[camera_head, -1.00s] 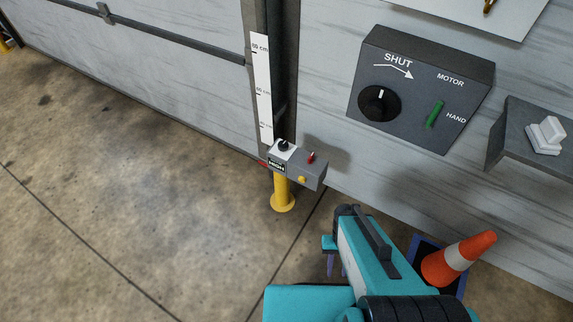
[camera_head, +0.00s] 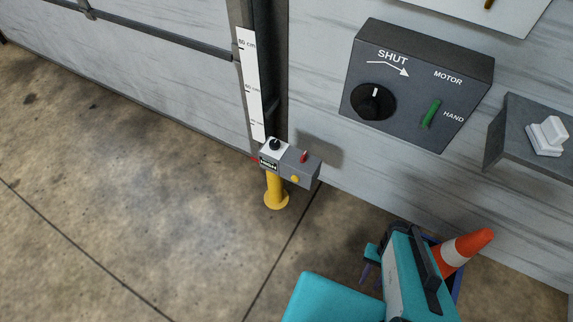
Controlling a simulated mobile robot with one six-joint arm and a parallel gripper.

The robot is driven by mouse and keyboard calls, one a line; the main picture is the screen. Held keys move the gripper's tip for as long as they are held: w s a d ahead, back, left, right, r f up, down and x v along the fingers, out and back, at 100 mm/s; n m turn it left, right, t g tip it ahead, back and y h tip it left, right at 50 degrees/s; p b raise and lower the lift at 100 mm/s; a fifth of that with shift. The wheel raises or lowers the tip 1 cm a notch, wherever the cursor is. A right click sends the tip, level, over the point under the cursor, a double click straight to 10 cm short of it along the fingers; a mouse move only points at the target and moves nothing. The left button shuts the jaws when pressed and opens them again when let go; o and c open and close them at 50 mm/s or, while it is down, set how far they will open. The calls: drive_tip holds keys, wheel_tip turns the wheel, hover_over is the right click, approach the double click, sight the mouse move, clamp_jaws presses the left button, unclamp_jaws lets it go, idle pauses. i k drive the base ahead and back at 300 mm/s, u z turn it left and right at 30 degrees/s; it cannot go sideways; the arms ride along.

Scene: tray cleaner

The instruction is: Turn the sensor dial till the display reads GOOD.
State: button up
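The sensor box (camera_head: 290,163) is a small grey box on a short yellow post beside the door frame. Its black sensor dial (camera_head: 275,145) sits on a white plate on top. The display (camera_head: 268,163) on its front is small and appears to read HIGH. A red switch (camera_head: 304,156) and a yellow button (camera_head: 295,179) are also on the box. My gripper (camera_head: 370,274), with purple fingers below my teal arm, is to the lower right of the box and apart from it. Its fingers look slightly apart, with nothing seen between them.
A grey wall box (camera_head: 415,85) has a SHUT knob (camera_head: 373,101) and a green MOTOR/HAND lever (camera_head: 431,114). A centimetre scale (camera_head: 251,85) runs up the door frame. An orange cone (camera_head: 472,246) stands behind my arm. A grey shelf (camera_head: 515,120) is at right. The left floor is clear.

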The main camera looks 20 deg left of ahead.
sight(275, 144)
drive_tip(key=z, duration=0.25)
drive_tip(key=k, duration=1.4)
drive_tip(key=u, duration=1.15)
drive_tip(key=i, duration=1)
drive_tip(key=z, duration=0.1)
